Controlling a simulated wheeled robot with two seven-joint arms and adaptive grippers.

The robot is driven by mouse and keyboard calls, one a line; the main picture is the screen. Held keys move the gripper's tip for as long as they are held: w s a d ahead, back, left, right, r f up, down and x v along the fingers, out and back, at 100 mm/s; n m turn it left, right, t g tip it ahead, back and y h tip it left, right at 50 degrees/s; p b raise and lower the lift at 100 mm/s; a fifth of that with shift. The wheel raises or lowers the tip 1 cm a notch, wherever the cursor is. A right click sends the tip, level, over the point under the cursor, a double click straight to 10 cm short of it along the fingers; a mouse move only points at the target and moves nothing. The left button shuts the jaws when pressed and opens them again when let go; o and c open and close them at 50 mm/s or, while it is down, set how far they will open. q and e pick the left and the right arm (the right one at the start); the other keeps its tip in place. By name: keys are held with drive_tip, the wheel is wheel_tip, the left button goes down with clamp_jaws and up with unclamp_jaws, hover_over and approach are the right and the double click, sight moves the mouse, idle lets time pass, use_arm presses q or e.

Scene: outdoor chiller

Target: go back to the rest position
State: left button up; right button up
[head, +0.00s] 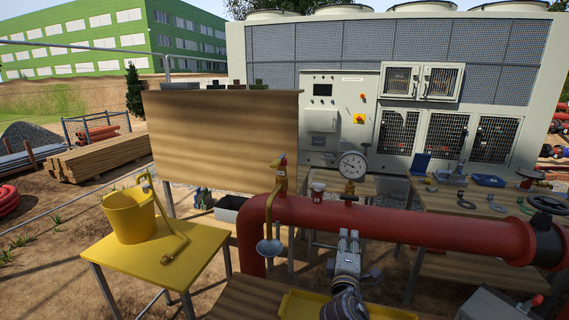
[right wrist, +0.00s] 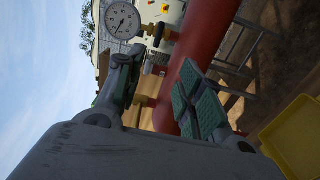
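My right gripper (head: 348,240) is in front of the red pipe (head: 400,222) in the head view, with its arm coming up from the bottom edge. In the right wrist view its two fingers (right wrist: 160,82) stand apart with green pads showing, and nothing is held between them. The red pipe (right wrist: 205,45) and a pressure gauge (right wrist: 121,20) lie beyond the fingers. In the head view the gauge (head: 352,165) stands upright on top of the pipe. My left gripper is in neither view.
A wooden table (head: 470,195) at right holds tools and fittings. A yellow tray (head: 305,304) lies below my right gripper. A brass valve (head: 279,172) rises from the pipe.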

drive_tip(key=s+d+f+m+g+y, duration=0.1)
drive_tip(key=s+d+f+m+g, duration=0.25)
drive_tip(key=s+f, duration=0.35)
drive_tip(key=s+d+f+m+g, duration=0.2)
drive_tip(key=s+f+m+g, duration=0.25)
drive_tip(key=f, duration=0.45)
drive_tip(key=s+a+f+m+g+y, duration=0.1)
drive_tip(key=s+f+m+g+y, duration=0.2)
drive_tip(key=s, duration=0.6)
drive_tip(key=s+f+m+g+y, duration=0.1)
drive_tip(key=s+f+m+g, duration=0.15)
drive_tip(key=s+f, duration=0.45)
drive_tip(key=s+f+n+g, duration=0.1)
drive_tip(key=s+f, duration=0.1)
drive_tip(key=f, duration=1.4)
drive_tip(key=s+f+g, duration=0.1)
drive_tip(key=s+f, duration=0.2)
drive_tip(key=f, duration=1.2)
drive_tip(key=s+d+f, duration=0.2)
drive_tip(key=s+f, duration=0.8)
drive_tip(key=s, duration=0.1)
drive_tip(key=s+d+f, duration=0.2)
drive_tip(key=s+f, duration=0.8)
drive_tip(key=s, duration=0.1)
drive_tip(key=shift+g, duration=0.45)
